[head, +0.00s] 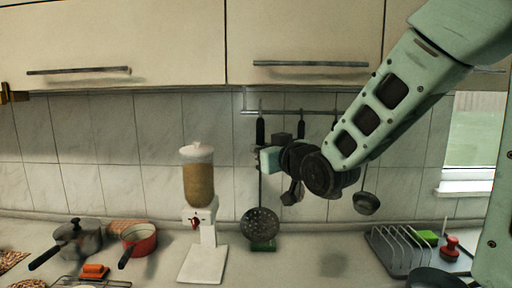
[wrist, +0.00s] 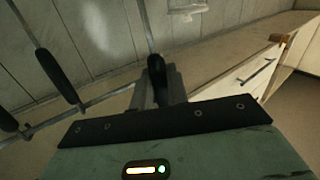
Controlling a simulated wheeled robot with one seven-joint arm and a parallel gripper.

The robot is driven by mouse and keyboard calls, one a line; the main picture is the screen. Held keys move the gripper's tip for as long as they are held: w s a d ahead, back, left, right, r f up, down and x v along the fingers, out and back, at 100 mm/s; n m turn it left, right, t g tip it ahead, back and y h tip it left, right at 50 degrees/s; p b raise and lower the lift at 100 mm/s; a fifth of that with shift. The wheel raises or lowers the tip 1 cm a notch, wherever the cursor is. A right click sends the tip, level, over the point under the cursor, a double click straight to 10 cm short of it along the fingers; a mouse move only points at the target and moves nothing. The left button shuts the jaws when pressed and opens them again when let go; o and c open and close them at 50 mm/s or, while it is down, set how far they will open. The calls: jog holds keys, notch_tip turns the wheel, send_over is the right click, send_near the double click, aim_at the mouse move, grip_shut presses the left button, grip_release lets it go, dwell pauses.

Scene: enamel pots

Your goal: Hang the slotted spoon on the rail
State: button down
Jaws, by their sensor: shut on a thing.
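The slotted spoon has a black handle (head: 260,131) and a round, dark perforated head (head: 260,224). It hangs upright below the left part of the rail (head: 285,112), against the tiled wall. In the wrist view, the black handle (wrist: 156,75) stands between my gripper's fingers (wrist: 164,90), and the rail (wrist: 105,99) runs close by. The handle's top is near the rail's height; I cannot tell whether it is hooked on. My gripper hides part of the shaft.
Other utensils hang to the right, including a ladle (head: 366,203). A cereal dispenser (head: 199,185) stands left of the spoon. A green block (head: 262,246) lies beneath the spoon's head. A dish rack (head: 393,252) is at right, pots (head: 78,238) at left. Cupboards (head: 310,40) are above.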

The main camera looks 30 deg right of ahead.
jog(key=shift+s+b, duration=0.1)
jog(key=shift+b, duration=0.25)
jog(key=w+d+f+b, duration=0.2)
jog(key=w+d+b, duration=0.1)
jog(key=w+d, duration=0.5)
jog(key=shift+w, duration=1.75)
dwell(0.5)
jog(key=shift+a+f, duration=0.1)
jog(key=shift+f, duration=0.05)
